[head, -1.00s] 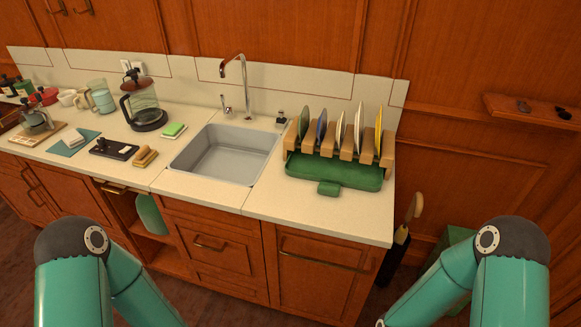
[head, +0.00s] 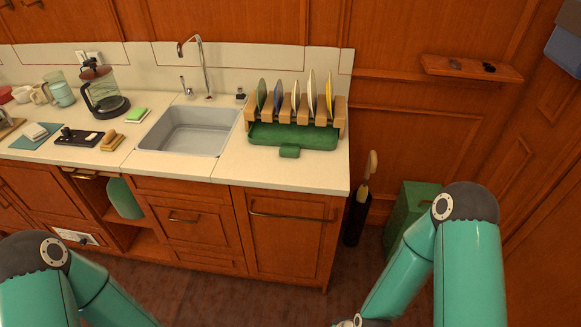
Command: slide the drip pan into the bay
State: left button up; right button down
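The drip pan is a shallow green tray (head: 292,137) on the counter at the right of the sink. A small green handle tab (head: 289,151) sticks out at its front. A wooden plate rack (head: 340,121) holding several upright plates stands at the pan's back edge. The pan's front part lies in the open in front of the rack. The bay seems to be the space under the rack; its inside is hidden. Both my arms come in low in front of the counter, away from the pan. My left gripper and my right gripper are out of view.
A grey sink (head: 187,132) with a tall faucet (head: 203,65) is left of the pan. The bare counter (head: 245,175) in front of the pan is clear. A green box (head: 413,212) stands on the floor at right.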

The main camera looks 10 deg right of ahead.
aim_at(292, 137)
jog(key=k, duration=0.9)
jog(key=u, duration=0.55)
jog(key=i, duration=2.1)
jog(key=z, duration=0.65)
